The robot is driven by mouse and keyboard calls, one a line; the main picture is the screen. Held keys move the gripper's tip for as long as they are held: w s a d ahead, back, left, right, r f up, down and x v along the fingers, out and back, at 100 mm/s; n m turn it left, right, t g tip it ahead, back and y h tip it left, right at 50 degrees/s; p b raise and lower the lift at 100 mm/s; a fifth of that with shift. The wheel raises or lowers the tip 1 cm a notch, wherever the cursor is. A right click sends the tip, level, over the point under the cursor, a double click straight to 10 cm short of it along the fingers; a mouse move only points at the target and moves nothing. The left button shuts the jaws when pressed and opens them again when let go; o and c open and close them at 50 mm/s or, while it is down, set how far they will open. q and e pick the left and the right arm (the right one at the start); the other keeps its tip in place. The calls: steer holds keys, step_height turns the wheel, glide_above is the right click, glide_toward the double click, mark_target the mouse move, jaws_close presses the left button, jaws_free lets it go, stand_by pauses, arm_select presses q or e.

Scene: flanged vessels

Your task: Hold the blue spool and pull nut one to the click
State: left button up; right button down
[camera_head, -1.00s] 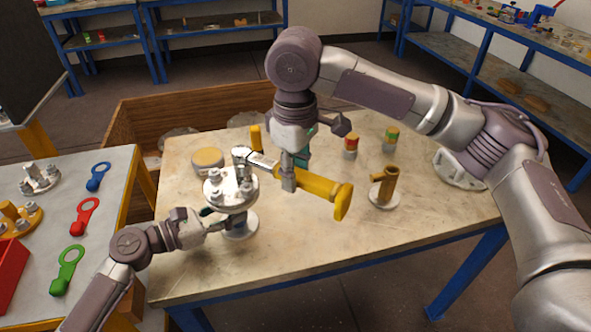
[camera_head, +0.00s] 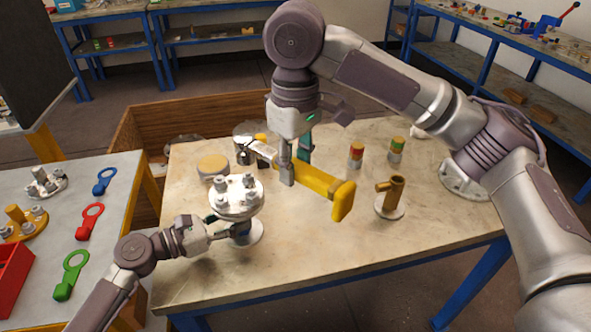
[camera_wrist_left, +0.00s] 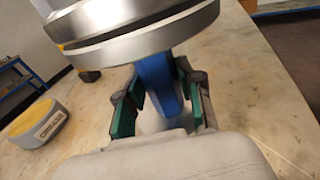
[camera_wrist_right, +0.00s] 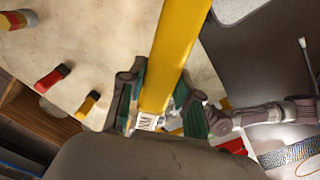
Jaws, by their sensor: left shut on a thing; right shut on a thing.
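The blue spool (camera_wrist_left: 158,82) shows in the left wrist view below a round metal flange (camera_wrist_left: 140,30). My left gripper (camera_wrist_left: 160,103) is shut on the spool's blue neck, with green pads on both sides. In the head view the flange (camera_head: 236,203) carries several bolts and nuts on top; my left gripper (camera_head: 218,228) is beside it, at left below. My right gripper (camera_head: 287,172) is shut on the yellow-handled wrench (camera_head: 322,185), held above the table. Its metal head end (camera_head: 262,152) is behind the flange, apparently off the nuts. I cannot tell which nut is nut one.
A brass-coloured stand (camera_head: 391,198) and colour-banded cylinders (camera_head: 396,150) stand on the table right of the wrench. A round yellow-topped tin (camera_head: 212,167) is behind the flange. Red, green and blue ring tools lie on the left table (camera_head: 115,170). The table's front is clear.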

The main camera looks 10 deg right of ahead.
arm_select(q)
steer(key=o, duration=1.1)
steer(key=shift+a, duration=0.1)
